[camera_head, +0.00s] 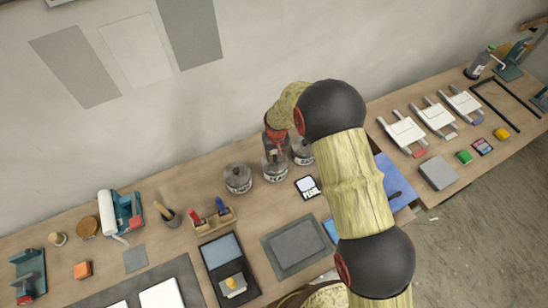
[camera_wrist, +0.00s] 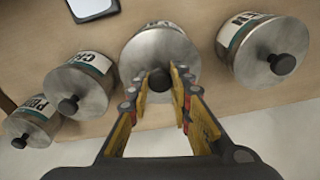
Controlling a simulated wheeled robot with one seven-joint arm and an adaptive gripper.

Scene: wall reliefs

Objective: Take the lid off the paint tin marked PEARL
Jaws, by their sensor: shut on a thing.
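A row of grey metal paint tins with round lids and dark knobs stands by the wall. My gripper (camera_wrist: 160,84) is shut on the dark knob of the lid (camera_wrist: 155,52) of one tin. In the head view this tin (camera_head: 275,172) is under my gripper (camera_head: 275,146). Its lid appears seated on the tin. Its label is too small or too steeply seen to read surely. In the wrist view, the far-left tin (camera_wrist: 32,124) has a label starting "PE", the rest hidden. Another tin (camera_wrist: 84,82) starts "CR", and the right tin (camera_wrist: 262,50) ends in "EN".
A small dark-framed card (camera_head: 308,187) lies on the bench beside the tins. A tool rack (camera_head: 214,220) stands to the left, and a grey mat (camera_head: 298,243) lies in front. My arm hides part of the bench.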

